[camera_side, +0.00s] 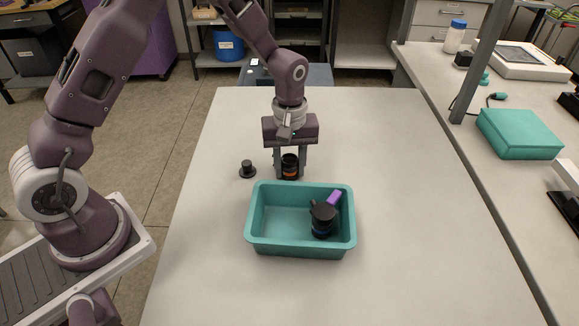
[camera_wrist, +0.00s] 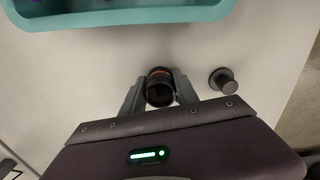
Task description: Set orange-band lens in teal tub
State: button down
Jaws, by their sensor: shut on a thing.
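The orange-band lens (camera_side: 290,168) is a black cylinder with an orange ring, upright behind the teal tub. It also shows between the fingers in the wrist view (camera_wrist: 159,90). My gripper (camera_side: 290,172) is shut on it from above, with one finger on each side. I cannot tell whether the lens touches the table. The teal tub (camera_side: 262,243) sits in front of the gripper on the table; its edge shows at the top of the wrist view (camera_wrist: 130,18). Inside the tub, on the right, are a dark lens with a blue band (camera_side: 323,222) and a purple block (camera_side: 334,198).
A small black knob-like piece (camera_side: 248,169) stands on the table left of my gripper; it is at the right in the wrist view (camera_wrist: 222,80). The left part of the tub floor is bare.

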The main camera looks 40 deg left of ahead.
notch_tip(320, 180, up, 10)
jog(key=shift+s+d+f, duration=0.1)
jog(key=shift+d+f, duration=0.05)
jog(key=shift+f, duration=0.1)
jog(key=s+d+m, duration=0.3)
jog(key=r+m, duration=0.1)
jog(key=m, duration=0.6)
send_over(280, 230)
jog(key=shift+m, duration=0.6)
notch_tip(280, 230, down, 9)
jog(key=shift+f, duration=0.4)
jog(key=c, duration=1.2)
grip_release()
jog(key=shift+f, duration=0.15)
